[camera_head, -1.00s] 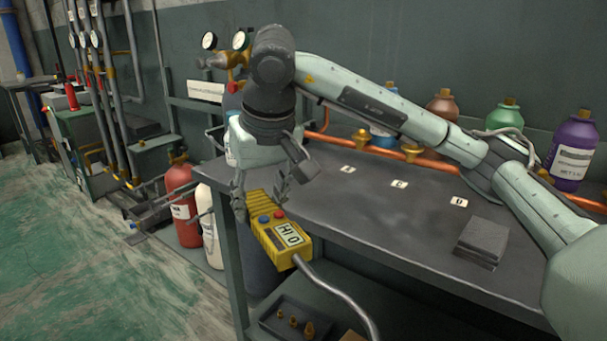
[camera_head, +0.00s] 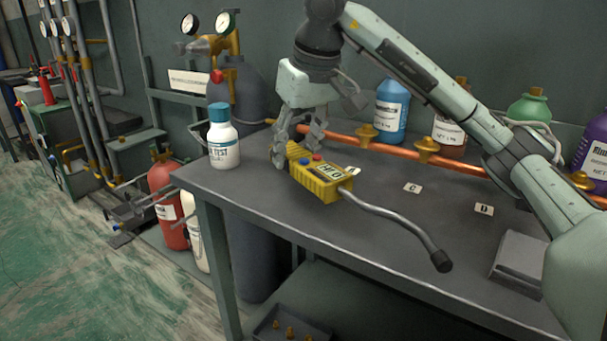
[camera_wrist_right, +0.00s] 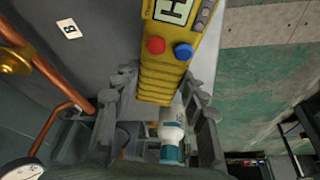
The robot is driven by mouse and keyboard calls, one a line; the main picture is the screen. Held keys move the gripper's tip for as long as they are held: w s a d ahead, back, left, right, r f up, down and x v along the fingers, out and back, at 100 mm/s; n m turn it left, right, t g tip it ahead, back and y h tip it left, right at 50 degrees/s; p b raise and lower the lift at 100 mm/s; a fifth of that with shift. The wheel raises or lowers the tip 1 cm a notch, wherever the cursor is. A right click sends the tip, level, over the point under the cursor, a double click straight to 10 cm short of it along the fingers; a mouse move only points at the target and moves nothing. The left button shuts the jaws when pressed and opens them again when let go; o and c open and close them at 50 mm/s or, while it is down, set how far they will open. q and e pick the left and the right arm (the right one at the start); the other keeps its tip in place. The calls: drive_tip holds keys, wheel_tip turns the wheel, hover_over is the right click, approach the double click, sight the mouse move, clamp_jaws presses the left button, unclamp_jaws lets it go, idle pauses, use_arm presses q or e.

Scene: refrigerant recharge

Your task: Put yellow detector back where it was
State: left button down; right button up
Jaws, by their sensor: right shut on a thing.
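The yellow detector (camera_head: 318,183) has a small screen, a red and a blue button, and a long grey probe (camera_head: 400,218) pointing to the lower right in the head view. My right gripper (camera_head: 295,150) is shut on the ribbed end of the detector. The detector is over the left part of the grey table (camera_head: 270,210); I cannot tell how large the gap below it is. The detector also shows in the right wrist view (camera_wrist_right: 165,75), between the fingers. My left gripper is not in view.
A white bottle with a teal cap (camera_head: 223,140) stands left of the detector. A grey block (camera_head: 520,258) sits at the table's right. Cards C (camera_head: 412,188) and D (camera_head: 484,209) lie on clear tabletop. A copper pipe (camera_head: 390,147) and colored bottles line the back.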

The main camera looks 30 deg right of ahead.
drive_tip(key=shift+w+d+f, duration=0.2)
drive_tip(key=shift+d+f, duration=0.05)
drive_tip(key=shift+d, duration=0.2)
drive_tip(key=shift+w+d+f, duration=0.15)
drive_tip(key=shift+d+f, duration=0.05)
drive_tip(key=shift+d, duration=0.2)
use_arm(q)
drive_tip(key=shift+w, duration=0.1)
use_arm(e)
drive_tip(key=shift+f, duration=2.05)
drive_tip(key=shift+f, duration=0.15)
drive_tip(key=o, duration=1.1)
drive_tip(key=shift+c, duration=0.2)
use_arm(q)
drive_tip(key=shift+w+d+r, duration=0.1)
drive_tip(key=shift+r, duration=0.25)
